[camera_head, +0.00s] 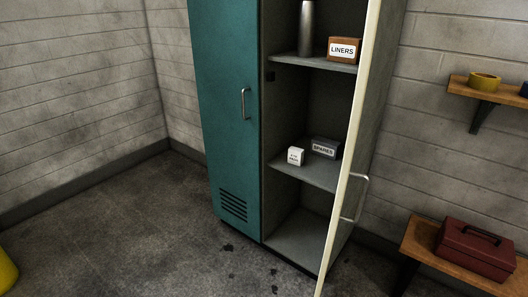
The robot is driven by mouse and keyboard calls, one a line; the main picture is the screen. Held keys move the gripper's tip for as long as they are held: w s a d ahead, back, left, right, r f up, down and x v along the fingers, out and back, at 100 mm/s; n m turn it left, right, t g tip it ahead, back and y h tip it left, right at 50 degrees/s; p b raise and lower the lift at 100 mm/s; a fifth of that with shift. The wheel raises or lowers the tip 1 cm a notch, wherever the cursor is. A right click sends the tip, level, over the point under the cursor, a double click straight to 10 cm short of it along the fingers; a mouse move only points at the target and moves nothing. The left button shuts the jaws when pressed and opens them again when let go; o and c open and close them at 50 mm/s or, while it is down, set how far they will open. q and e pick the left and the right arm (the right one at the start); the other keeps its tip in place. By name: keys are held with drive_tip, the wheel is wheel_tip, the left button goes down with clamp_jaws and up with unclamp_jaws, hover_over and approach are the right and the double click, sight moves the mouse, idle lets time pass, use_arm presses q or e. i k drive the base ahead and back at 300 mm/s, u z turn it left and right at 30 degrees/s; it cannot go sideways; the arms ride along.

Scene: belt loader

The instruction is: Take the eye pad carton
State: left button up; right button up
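The eye pad carton appears to be the small white box (296,156) with dark lettering, too small to read surely. It sits near the front left of the locker's lower shelf (309,176). A dark grey box marked SPARES (325,148) stands just behind it to the right. The locker's right door (345,165) is open and seen nearly edge-on, and the left teal door (228,105) is shut. Neither of my grippers is in view.
The upper shelf (312,63) holds a LINERS box (344,50) and a grey metal cylinder (306,28). A bench (424,248) with a red toolbox (474,249) stands at right. A wall shelf (498,92) holds a yellow roll (485,81). Floor (150,230) before the locker is clear.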

sight(295, 155)
drive_tip(key=u, duration=0.75)
drive_tip(key=i, duration=1.9)
drive_tip(key=z, duration=0.6)
drive_tip(key=i, duration=1.3)
drive_tip(key=z, duration=1.05)
